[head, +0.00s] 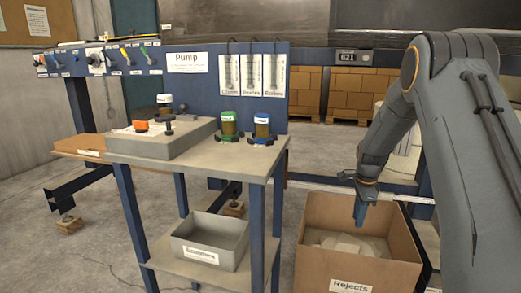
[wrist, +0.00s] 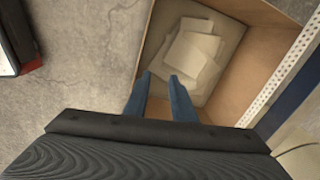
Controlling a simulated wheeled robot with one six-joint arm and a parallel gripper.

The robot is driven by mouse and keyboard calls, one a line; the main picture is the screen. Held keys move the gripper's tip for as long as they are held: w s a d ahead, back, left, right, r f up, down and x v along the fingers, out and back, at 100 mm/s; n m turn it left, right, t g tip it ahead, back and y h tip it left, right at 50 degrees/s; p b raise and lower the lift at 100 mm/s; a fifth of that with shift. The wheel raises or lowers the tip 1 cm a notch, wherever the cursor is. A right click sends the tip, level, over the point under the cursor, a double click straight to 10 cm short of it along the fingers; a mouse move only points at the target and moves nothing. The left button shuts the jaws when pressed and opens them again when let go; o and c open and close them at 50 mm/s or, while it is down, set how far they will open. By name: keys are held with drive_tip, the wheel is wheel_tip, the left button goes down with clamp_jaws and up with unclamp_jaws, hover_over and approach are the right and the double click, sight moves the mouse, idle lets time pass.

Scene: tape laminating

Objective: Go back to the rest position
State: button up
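My gripper (head: 361,213) hangs over the Rejects box on the right in the head view, pointing down. In the wrist view its two blue fingers (wrist: 157,95) stand apart with nothing between them, so it is open and empty. The cardboard Rejects box (head: 312,212) is open at the top and stands on the floor. Several pale flat pieces (wrist: 193,50) lie loosely on its bottom, below the fingertips and apart from them.
A grey table (head: 240,160) to the left carries a grey block, an orange-topped part and jars with green and blue bases. A grey tray (head: 210,227) labelled Executions, as far as I can read, sits on the lower shelf. Stacked cartons (head: 360,97) stand behind.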

drive_tip(key=s+a+r+n, duration=0.3)
drive_tip(key=s+a+n, duration=0.25)
drive_tip(key=s, duration=0.45)
drive_tip(key=s+a+r+n+t, duration=0.1)
drive_tip(key=s+a+r+n, duration=0.2)
drive_tip(key=s+a+n, duration=0.5)
drive_tip(key=s+a+r+n, duration=0.25)
drive_tip(key=s+n, duration=0.35)
drive_tip(key=s, duration=0.6)
drive_tip(key=s+a+r+n+g+y, duration=0.1)
drive_tip(key=s+a+n, duration=0.2)
drive_tip(key=s+a, duration=0.55)
drive_tip(key=s+a+r+n+g, duration=0.1)
drive_tip(key=s+a+n, duration=0.4)
drive_tip(key=a, duration=0.7)
drive_tip(key=d+r+m+p, duration=0.4)
drive_tip(key=d+r+p, duration=0.6)
drive_tip(key=r+p, duration=0.3)
drive_tip(key=s+d+r+m+p, duration=0.1)
drive_tip(key=d+r+m+p, duration=0.3)
drive_tip(key=d+r+p, duration=0.7)
wheel_tip(320, 180, up, 3)
drive_tip(key=p, duration=0.5)
drive_tip(key=shift+s+h, duration=0.2)
drive_tip(key=shift+h, duration=0.1)
